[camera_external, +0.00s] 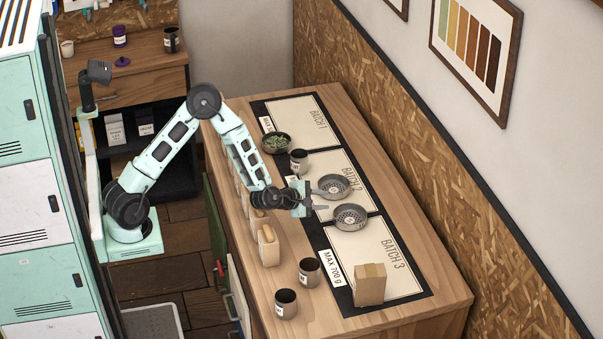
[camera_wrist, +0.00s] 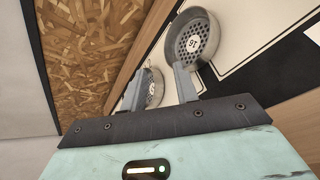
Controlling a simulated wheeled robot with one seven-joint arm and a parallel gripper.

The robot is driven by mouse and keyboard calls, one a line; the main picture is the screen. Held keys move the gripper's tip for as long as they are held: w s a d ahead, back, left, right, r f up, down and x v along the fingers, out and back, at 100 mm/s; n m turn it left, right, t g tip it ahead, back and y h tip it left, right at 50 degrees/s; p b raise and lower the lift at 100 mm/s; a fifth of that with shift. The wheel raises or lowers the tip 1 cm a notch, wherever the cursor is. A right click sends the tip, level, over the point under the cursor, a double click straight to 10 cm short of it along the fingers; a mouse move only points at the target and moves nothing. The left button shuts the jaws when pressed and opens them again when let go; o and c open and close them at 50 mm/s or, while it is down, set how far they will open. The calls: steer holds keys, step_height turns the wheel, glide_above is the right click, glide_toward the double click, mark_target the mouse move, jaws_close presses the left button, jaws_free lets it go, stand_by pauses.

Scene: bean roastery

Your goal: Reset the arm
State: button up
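My arm reaches over the wooden counter (camera_external: 415,255) from the left, its elbow raised and its forearm sloping down. My gripper (camera_external: 309,200) is at the left edge of the BATCH 2 area, left of two grey perforated pans (camera_external: 333,187) (camera_external: 350,217). In the wrist view my gripper (camera_wrist: 160,86) shows two grey fingers apart with nothing held between them. One pan (camera_wrist: 193,42) with a round white label shows beyond the right finger. The other pan (camera_wrist: 154,88) shows partly behind and between the fingers.
A dark bowl of green beans (camera_external: 276,143) and a cup (camera_external: 299,161) stand behind my gripper. Wooden-topped items (camera_external: 268,246) line the counter's left side. Lockers (camera_external: 25,190) stand left of my arm.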

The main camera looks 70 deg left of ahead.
steer(key=s+a+r+m+g, duration=0.2)
steer(key=s+a+m, duration=0.4)
steer(key=a, duration=0.1)
steer(key=s+a+r+m+g+p, duration=0.1)
steer(key=s+a+r+m+g, duration=0.1)
steer(key=s+a+m, duration=0.5)
steer(key=s+a+r+m+g+p, duration=0.1)
steer(key=s+a+r+m+g, duration=0.1)
steer(key=s+a+m, duration=0.4)
steer(key=shift+s+a+r+m+g, duration=0.25)
steer(key=shift+a+m+g, duration=0.25)
steer(key=shift+g, duration=0.3)
steer(key=s+a+r+m+g, duration=0.2)
steer(key=s+a+g, duration=0.1)
steer(key=s, duration=0.7)
steer(key=s+d+f+g+h+b, duration=0.1)
steer(key=s+d, duration=0.1)
steer(key=s, duration=0.4)
steer(key=s+d+f+n+g+h+b, duration=0.1)
steer(key=s+d+f, duration=0.1)
steer(key=s, duration=0.5)
steer(key=shift+s, duration=0.3)
steer(key=shift+o, duration=0.2)
steer(key=shift+r, duration=0.15)
